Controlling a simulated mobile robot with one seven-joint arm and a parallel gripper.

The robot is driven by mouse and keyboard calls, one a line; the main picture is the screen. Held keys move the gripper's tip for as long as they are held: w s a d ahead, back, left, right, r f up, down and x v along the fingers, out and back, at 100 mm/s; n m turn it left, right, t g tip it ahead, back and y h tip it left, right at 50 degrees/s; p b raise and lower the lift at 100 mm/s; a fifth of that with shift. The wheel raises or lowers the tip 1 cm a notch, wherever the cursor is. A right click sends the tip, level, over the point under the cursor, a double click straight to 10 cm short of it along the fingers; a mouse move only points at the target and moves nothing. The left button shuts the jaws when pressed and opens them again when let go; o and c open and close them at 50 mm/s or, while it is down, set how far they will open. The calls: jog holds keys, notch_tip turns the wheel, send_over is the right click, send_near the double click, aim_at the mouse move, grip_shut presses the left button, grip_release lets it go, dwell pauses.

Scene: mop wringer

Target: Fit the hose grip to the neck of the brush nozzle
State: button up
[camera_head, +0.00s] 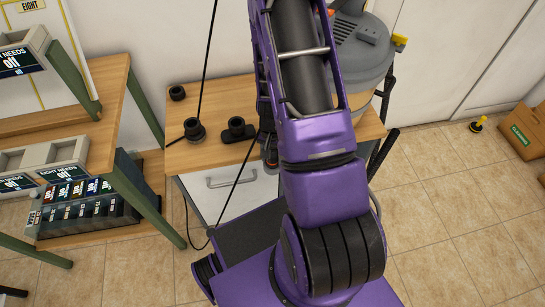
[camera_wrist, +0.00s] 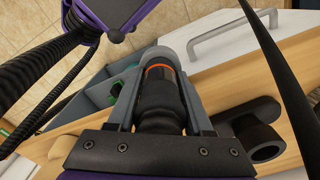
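My gripper (camera_wrist: 160,62) has its grey fingers around a black cylindrical piece with an orange ring, which looks like the hose grip (camera_wrist: 160,102). In the head view my gripper (camera_head: 270,155) is largely hidden by my purple arm, at the wooden bench's front edge. A black fitting with a round open neck, possibly the brush nozzle (camera_head: 237,130), lies on the bench just left of my gripper. In the wrist view this fitting (camera_wrist: 262,140) lies right of the held piece, apart from it.
On the wooden bench (camera_head: 205,152) stand a black round fitting (camera_head: 194,131), a thin dark line rising from it, and a small black ring (camera_head: 177,92). A grey canister (camera_head: 358,45) stands behind my arm. Shelves with bins (camera_head: 75,205) are at left. The right floor is mostly clear.

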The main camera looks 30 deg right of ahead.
grip_shut()
jog(key=shift+r, duration=0.1)
jog(key=shift+r, duration=0.1)
jog(key=shift+r+p, duration=1.8)
jog(key=shift+r, duration=0.55)
jog(key=shift+o, duration=2.4)
grip_release()
grip_shut()
